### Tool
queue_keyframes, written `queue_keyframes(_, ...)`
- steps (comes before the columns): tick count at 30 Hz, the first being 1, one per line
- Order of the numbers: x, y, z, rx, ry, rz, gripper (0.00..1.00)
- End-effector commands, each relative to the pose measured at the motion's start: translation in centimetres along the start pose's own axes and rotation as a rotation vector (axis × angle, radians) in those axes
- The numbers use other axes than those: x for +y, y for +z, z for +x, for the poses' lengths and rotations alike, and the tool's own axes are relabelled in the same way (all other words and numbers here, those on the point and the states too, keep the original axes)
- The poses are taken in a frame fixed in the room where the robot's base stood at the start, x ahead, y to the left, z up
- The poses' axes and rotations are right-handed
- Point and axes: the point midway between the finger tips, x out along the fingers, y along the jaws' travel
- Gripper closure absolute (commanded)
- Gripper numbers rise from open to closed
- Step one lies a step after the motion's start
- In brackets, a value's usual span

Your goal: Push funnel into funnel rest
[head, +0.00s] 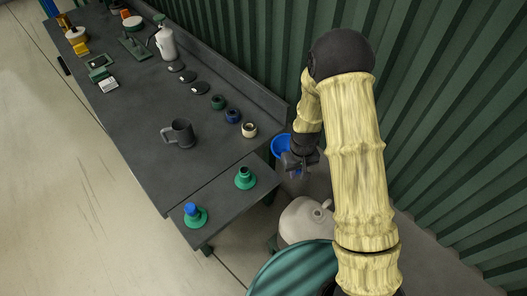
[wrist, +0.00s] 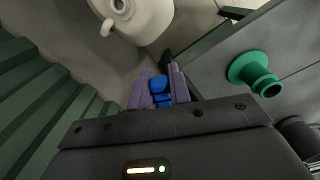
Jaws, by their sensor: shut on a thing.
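My gripper (head: 299,162) is shut on a blue funnel (head: 281,145), beyond the right edge of the dark bench. In the wrist view the funnel's blue part (wrist: 160,92) shows between the fingertips (wrist: 161,88); the rest of it is hidden. A green flanged funnel rest (head: 245,179) stands on the bench's near section, with an open, dark top. It also shows in the wrist view (wrist: 256,73), to the right of my gripper and apart from it. A second green stand (head: 196,220) to its left has a blue piece (head: 191,209) on top.
A pale rounded tank (head: 304,218) with a spout is below my gripper, beside a teal rounded object (head: 293,271). A grey mug (head: 180,133) and several small rings (head: 233,116) are farther along the bench (head: 145,160). A green corrugated wall (head: 430,130) is at right.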

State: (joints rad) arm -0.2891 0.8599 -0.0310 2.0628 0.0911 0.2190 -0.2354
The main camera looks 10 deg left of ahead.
Motion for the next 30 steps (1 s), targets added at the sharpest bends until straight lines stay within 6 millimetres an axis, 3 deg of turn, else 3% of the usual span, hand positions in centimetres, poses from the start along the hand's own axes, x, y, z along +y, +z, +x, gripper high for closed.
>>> queue_keyframes(1, -1.8, -0.1, -2.9, 0.001, 0.000, -0.063, 1.00)
queue_keyframes(3, -4.0, -0.1, -5.2, 0.002, 0.000, -0.144, 1.00)
queue_keyframes(7, -7.9, 0.3, -9.0, 0.003, -0.001, -0.291, 1.00)
queue_keyframes(11, -10.7, 0.8, -11.4, 0.003, -0.003, -0.398, 1.00)
queue_keyframes(16, -11.9, 1.2, -12.1, 0.002, -0.005, -0.449, 1.00)
queue_keyframes(30, -11.8, 1.2, -11.6, 0.004, -0.005, -0.448, 1.00)
